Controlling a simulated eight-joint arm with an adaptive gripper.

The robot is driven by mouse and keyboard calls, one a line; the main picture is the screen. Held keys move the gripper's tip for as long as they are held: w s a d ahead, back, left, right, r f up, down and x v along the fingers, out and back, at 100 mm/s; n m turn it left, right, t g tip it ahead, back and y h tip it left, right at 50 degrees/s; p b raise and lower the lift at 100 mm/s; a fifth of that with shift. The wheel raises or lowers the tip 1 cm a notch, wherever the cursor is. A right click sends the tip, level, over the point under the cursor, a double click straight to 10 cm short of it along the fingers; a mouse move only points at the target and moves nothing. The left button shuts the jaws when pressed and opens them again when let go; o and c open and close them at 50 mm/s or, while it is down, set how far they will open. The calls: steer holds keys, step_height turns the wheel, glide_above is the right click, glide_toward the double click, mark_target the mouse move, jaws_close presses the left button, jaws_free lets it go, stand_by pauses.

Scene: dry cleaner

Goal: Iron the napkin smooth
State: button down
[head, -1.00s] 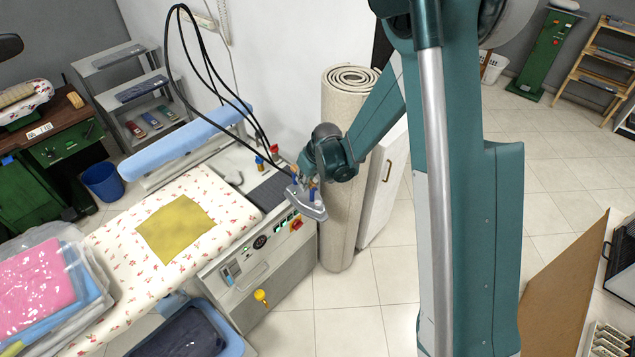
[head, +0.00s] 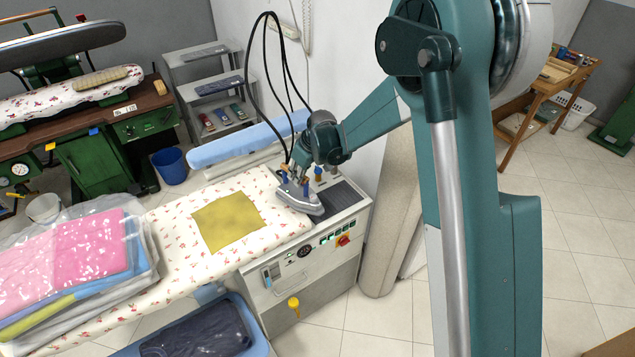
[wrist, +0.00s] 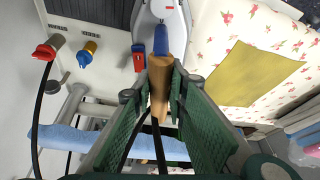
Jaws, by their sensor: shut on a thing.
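The napkin (head: 228,222) is a mustard-yellow square lying on the floral ironing board (head: 178,240) in the head view. It also shows at the right of the wrist view (wrist: 248,72). My gripper (head: 290,172) is shut on the handle of the iron (head: 303,197). In the wrist view my gripper (wrist: 158,95) has its green pads on both sides of the tan handle, and part of the pale iron (wrist: 160,18) shows beyond. The iron is at the board's right end, right of the napkin and apart from it. I cannot tell whether its sole touches the cover.
A dark ridged rest (head: 343,200) lies on the station right of the iron. Bagged folded laundry (head: 75,265) sits on the board's left part. A padded blue arm (head: 245,142) runs behind the board. Black cables (head: 252,75) loop above. A blue tub (head: 262,340) stands in front.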

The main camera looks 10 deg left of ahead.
steer(key=s+a+r+n+b, duration=0.1)
steer(key=s+a+r+n, duration=0.1)
steer(key=a, duration=0.8)
steer(key=s+a+r+n+g+b, duration=0.1)
steer(key=s+a, duration=0.3)
steer(key=a, duration=0.7)
steer(key=s+a+r+n+g+b, duration=0.1)
steer(key=s+a+r+n+b, duration=0.1)
steer(key=a, duration=0.9)
steer(key=shift+s+r+n+y, duration=0.3)
steer(key=shift+s+r+n, duration=0.3)
steer(key=shift+r, duration=0.15)
